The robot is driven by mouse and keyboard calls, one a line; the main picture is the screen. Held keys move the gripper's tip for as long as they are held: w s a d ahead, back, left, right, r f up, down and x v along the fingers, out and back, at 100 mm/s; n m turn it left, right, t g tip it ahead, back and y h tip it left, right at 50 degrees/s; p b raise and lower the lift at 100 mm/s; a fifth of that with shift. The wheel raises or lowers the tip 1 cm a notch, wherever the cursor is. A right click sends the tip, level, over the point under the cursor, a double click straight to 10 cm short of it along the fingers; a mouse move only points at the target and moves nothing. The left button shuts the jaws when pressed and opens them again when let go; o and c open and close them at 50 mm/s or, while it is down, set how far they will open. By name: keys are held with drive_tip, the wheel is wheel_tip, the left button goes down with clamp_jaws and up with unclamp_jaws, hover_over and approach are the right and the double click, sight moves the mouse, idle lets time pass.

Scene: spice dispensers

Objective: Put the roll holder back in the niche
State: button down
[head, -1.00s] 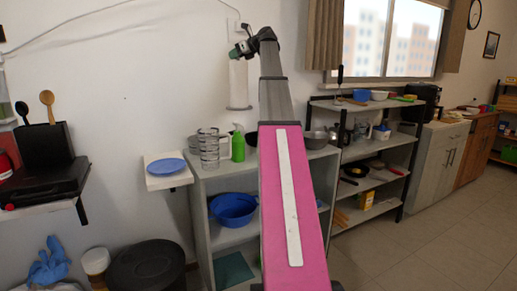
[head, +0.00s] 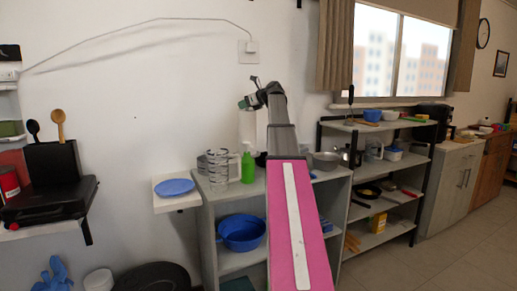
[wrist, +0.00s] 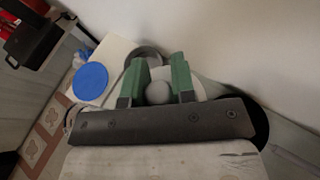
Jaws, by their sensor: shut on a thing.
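The roll holder, with its white roll (head: 247,126), is upright in my gripper (head: 250,103) in the head view. It hangs near the wall, behind the grey shelf unit's top. Its lower end is partly hidden by the green bottle and my arm; I cannot tell if it touches the surface. In the wrist view, the green fingers of my gripper (wrist: 160,84) are shut on the holder's round grey knob (wrist: 158,92). The pale roll shows behind the fingers. I cannot tell which space is the niche.
A metal bowl (head: 326,160) stands right of my arm. A blue plate (head: 175,187) lies on a small white wall shelf at left.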

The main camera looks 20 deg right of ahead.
wheel_tip(320, 180, down, 9)
drive_tip(key=shift+r, duration=0.1)
idle(0.4)
drive_tip(key=shift+f, duration=0.2)
drive_tip(key=c, duration=0.9)
unclamp_jaws()
drive_tip(key=shift+c, duration=0.2)
drive_tip(key=shift+r, duration=0.1)
